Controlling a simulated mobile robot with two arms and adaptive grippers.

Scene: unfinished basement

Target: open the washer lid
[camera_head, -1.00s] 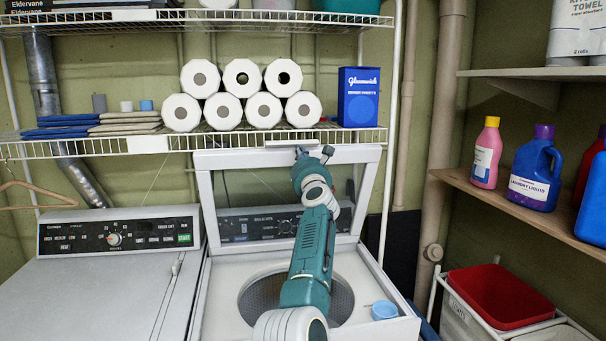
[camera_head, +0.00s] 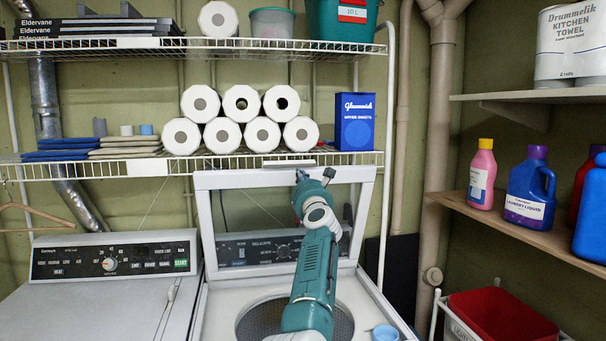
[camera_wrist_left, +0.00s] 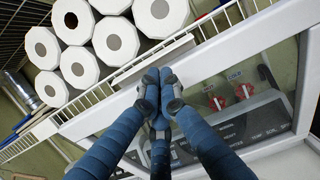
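The washer lid (camera_head: 206,220) is a white frame with a clear window, standing raised at the back of the washer (camera_head: 215,300). The round tub opening (camera_head: 258,318) shows below it, partly hidden by my arm. A grey handle strip (camera_head: 289,163) sits on the lid's top edge. My left gripper (camera_head: 314,178) is at that top edge, in front of the window. In the left wrist view its blue fingers (camera_wrist_left: 158,78) are together at the lid (camera_wrist_left: 215,55), close below the handle strip (camera_wrist_left: 150,60); I see nothing between them, and contact is unclear. My right gripper is not in view.
A wire shelf (camera_head: 110,170) with paper rolls (camera_head: 222,135) and a blue box (camera_head: 355,120) runs just above the lid's top edge. A dryer (camera_head: 95,300) stands at left. A light blue cup (camera_head: 385,333) sits at the washer's front right. Side shelf (camera_head: 510,222) holds bottles.

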